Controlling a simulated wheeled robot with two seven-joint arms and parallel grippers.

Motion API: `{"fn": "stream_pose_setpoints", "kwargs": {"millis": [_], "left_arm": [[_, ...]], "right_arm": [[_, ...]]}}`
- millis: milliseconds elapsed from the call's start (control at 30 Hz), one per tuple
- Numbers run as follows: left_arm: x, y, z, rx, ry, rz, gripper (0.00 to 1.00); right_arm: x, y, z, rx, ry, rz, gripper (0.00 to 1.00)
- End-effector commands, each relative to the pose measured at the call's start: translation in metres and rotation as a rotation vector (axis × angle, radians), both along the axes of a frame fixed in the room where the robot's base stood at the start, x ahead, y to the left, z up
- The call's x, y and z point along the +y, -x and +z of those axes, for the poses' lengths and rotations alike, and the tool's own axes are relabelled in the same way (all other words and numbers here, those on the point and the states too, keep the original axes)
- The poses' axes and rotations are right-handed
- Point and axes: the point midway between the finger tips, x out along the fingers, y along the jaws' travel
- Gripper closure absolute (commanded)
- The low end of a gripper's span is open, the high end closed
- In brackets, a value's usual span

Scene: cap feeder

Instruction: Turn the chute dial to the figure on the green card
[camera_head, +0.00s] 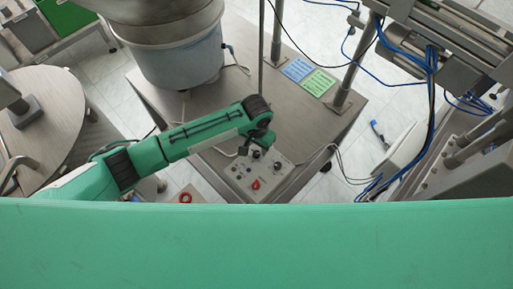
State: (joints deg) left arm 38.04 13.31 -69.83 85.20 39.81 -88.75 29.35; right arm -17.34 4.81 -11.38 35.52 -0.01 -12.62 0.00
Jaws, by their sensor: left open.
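The green card (318,82) lies on the steel table top, right of the bowl; its figure is too small to read. A light control panel (248,190) sits near the table's front edge. It carries a red knob (256,184) and several small dark controls; I cannot tell which one is the chute dial. My left arm comes in from the left, and my left gripper (257,154) points down over the back of the panel. It is open. It and the wrist hide part of the panel, and I cannot tell whether it touches a control. My right gripper is out of view.
A blue card (297,69) lies beside the green one. A large round feeder bowl (180,55) stands at the back left. A thin upright post (262,50) and a thicker post (345,85) rise from the table. Machinery with blue cables (430,60) is at right.

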Motion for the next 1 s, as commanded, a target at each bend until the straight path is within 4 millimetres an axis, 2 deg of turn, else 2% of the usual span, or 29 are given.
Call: {"fn": "stream_pose_setpoints", "kwargs": {"millis": [100, 233, 633, 867, 1000], "left_arm": [[0.0, 0.001, -0.019, 0.002, -0.002, 0.0, 0.54], [0.0, 0.001, -0.032, 0.001, 0.0, 0.0, 0.54], [0.0, 0.001, -0.039, 0.001, 0.001, -0.001, 0.54], [0.0, 0.0, -0.039, 0.001, 0.001, -0.001, 0.99], [0.0, 0.0, -0.039, 0.001, 0.001, -0.003, 0.99]], "right_arm": [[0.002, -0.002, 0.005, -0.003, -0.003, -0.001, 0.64], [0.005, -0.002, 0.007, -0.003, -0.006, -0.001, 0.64], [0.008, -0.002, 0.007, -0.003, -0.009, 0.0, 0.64], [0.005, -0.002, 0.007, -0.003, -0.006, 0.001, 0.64], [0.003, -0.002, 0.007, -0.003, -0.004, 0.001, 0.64]]}}
